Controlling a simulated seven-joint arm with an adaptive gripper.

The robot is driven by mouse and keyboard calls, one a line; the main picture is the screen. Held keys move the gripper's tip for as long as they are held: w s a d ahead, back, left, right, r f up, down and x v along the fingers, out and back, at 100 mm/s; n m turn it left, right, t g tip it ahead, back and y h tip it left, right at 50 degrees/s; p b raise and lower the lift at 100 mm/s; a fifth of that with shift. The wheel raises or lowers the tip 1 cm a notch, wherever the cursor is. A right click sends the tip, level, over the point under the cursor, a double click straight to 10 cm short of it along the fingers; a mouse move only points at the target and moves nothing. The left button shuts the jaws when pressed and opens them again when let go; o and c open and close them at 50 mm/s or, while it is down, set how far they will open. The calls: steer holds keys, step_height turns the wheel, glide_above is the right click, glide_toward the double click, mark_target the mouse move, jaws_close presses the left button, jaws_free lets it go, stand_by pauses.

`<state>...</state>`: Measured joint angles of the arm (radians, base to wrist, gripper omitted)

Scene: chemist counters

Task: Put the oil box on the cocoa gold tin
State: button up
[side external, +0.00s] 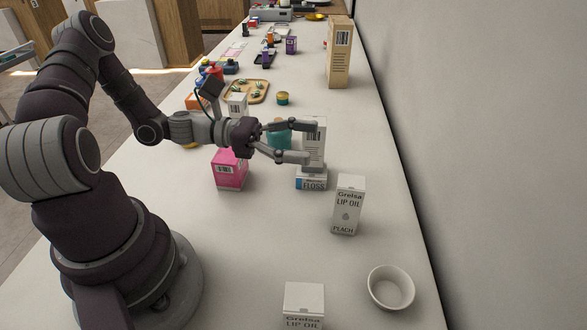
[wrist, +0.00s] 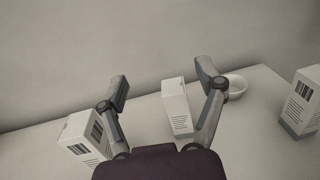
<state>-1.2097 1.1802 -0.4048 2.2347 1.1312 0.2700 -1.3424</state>
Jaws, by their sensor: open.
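Two white lip oil boxes stand upright in the side view: one marked PLACH (side external: 346,207) right of centre, and one (side external: 303,305) cut off at the bottom edge. A small round gold tin with a dark lid (side external: 282,98) sits behind my gripper; its label is unreadable. My gripper (side external: 312,146) is open and empty above the counter, behind and left of the PLACH box. In the wrist view a white box (wrist: 176,108) appears between the spread fingers, apart from them and farther off. Another white box (wrist: 303,105) is at the right edge.
A white barcode box (side external: 316,135) and a blue-and-white floss box (side external: 311,183) are close to my fingers, partly hidden. A pink box (side external: 230,170) stands to the left. A white bowl (side external: 391,288) is front right. A tall tan box (side external: 339,55) stands near the wall.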

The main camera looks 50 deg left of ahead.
steer(key=f, duration=0.7)
steer(key=shift+w+d, duration=0.15)
steer(key=shift+d, duration=0.25)
steer(key=x, duration=0.6)
steer(key=shift+w+d, duration=0.2)
steer(key=shift+d, duration=0.1)
steer(key=shift+r, duration=0.1)
jaws_close()
step_height(320, 180, up, 9)
steer(key=shift+a+r, duration=0.1)
steer(key=a+r+n+t+y, duration=0.6)
steer(key=a+r+n+y, duration=0.15)
steer(key=a+y, duration=0.2)
steer(key=m+g+h, duration=0.6)
steer(key=m+h, duration=0.2)
steer(key=h, duration=0.2)
glide_above(352, 182)
step_height(352, 182, down, 7)
steer(key=shift+r, duration=0.1)
